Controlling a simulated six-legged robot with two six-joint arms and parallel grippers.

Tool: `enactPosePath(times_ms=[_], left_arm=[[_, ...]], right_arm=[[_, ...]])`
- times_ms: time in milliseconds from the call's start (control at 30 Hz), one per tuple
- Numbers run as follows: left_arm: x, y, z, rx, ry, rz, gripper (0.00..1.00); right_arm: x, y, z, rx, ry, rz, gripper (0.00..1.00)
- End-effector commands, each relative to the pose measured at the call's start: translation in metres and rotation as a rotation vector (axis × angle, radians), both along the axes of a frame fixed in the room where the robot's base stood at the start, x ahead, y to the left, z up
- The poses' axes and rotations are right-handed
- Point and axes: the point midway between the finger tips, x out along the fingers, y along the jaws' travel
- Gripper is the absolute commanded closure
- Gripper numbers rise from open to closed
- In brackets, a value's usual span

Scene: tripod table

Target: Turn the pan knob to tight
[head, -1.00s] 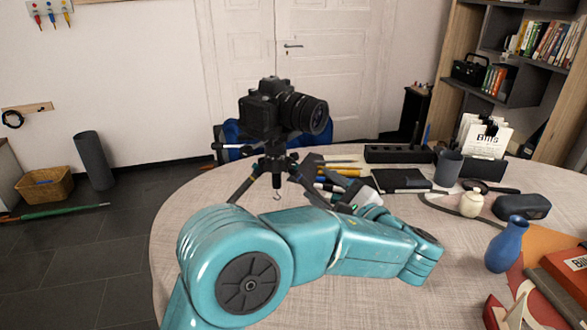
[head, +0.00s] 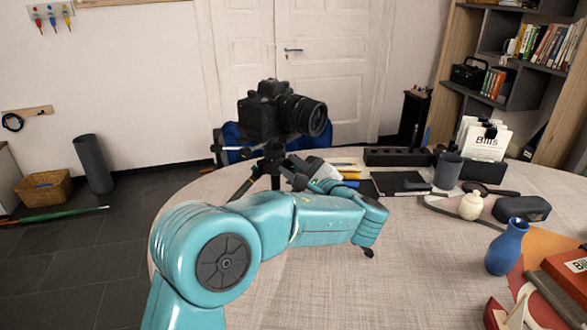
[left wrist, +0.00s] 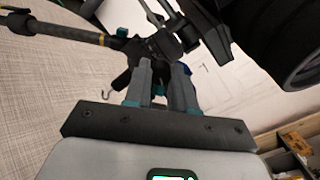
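A black camera (head: 280,112) with a large lens sits on a tripod (head: 240,189) at the table's left side. In the left wrist view, the tripod head (left wrist: 172,32) is just beyond my fingertips and the camera lens (left wrist: 292,50) fills the upper right. My left gripper (left wrist: 163,66) has its two grey fingers a small gap apart, pointing at the lower part of the tripod head. Dark parts show at the tips, and I cannot single out the pan knob or tell whether the fingers touch it. In the head view the gripper (head: 292,171) is partly hidden by my arm. My right gripper is out of view.
The round table (head: 420,270) has clear room in front. A blue vase (head: 506,248), white jar (head: 471,206), dark case (head: 521,208) and grey cup (head: 447,171) stand to the right. Pens and a black notebook (head: 400,183) lie behind my arm.

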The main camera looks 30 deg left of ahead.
Motion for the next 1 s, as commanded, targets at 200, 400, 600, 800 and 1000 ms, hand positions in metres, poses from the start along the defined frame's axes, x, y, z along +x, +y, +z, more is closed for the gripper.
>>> enactPosePath(times_ms=[200,400,600,800,1000], left_arm=[[0.0,0.0,0.003,0.008,0.024,0.001,1.0],[0.0,-0.001,0.007,0.071,0.195,0.001,1.0],[0.0,0.0,0.002,0.116,0.316,0.001,1.0],[0.0,0.0,-0.001,0.122,0.326,0.001,1.0],[0.0,0.0,-0.001,0.121,0.325,0.001,0.49]], right_arm=[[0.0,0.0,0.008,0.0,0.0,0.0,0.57],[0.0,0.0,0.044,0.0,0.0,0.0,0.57],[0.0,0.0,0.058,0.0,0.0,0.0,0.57],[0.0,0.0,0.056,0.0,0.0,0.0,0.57],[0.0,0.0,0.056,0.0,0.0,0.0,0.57]])
